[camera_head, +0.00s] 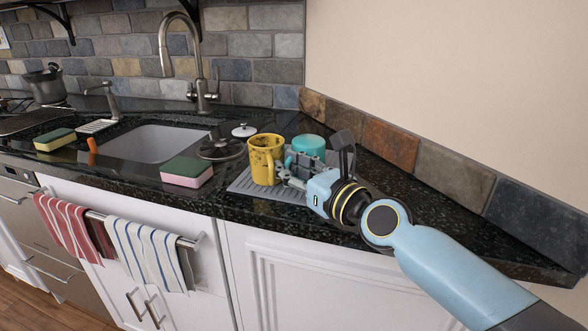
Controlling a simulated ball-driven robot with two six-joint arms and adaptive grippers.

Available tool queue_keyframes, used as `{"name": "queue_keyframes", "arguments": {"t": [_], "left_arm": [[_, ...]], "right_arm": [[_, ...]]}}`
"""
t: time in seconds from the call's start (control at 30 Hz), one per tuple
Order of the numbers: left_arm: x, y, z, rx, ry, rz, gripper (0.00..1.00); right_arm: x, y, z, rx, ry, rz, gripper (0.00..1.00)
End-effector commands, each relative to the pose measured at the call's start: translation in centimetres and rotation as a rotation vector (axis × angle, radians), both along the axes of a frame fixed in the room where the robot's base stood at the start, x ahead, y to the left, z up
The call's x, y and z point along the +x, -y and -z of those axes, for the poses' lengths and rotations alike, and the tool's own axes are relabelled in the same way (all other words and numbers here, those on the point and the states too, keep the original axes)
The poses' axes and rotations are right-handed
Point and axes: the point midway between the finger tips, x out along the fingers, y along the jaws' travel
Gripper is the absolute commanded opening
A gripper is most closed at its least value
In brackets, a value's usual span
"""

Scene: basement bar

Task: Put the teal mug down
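The teal mug (308,144) is at the right part of the counter, behind my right gripper, with only its upper part showing. My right gripper (290,172) reaches in from the right, low over the grey ribbed mat (262,192). Its fingers are between the teal mug and a speckled yellow mug (263,161), close to the yellow mug's handle side. The fingers are small and partly hidden, so I cannot tell whether they are open or shut on a mug. The teal mug's base is hidden. My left gripper is not in view.
A pink-and-green sponge (187,171) lies left of the mat. A dark lid (220,149) and a white lid (244,131) lie behind. The sink (152,143) with a tall faucet (203,95) is further left. The black counter (450,225) is clear at right, along the wall.

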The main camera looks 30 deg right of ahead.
Motion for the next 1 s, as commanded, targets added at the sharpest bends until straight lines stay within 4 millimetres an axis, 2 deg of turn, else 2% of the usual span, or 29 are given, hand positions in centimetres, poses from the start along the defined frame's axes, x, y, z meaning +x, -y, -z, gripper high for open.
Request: {"name": "queue_keyframes", "arguments": {"t": [0.07, 0.17, 0.4, 0.6, 0.8, 1.0], "left_arm": [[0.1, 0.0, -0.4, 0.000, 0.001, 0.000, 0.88], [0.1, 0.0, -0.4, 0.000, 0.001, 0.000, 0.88], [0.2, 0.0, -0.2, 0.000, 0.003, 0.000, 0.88], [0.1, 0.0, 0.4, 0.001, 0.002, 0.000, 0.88], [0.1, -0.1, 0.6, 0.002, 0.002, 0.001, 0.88], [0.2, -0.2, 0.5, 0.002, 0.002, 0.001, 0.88]], "right_arm": [[0.0, 0.0, -0.5, -0.001, 0.001, 0.000, 0.15], [-1.5, 0.2, -0.2, -0.002, -0.004, -0.001, 0.15], [-6.9, 0.9, 0.0, -0.003, -0.005, -0.002, 0.15], [-10.5, 1.3, 0.0, -0.002, -0.004, -0.002, 0.15], [-11.9, 1.5, -0.2, 0.000, -0.001, 0.000, 0.15], [-11.9, 1.5, -0.3, 0.000, 0.000, 0.000, 0.15]]}}
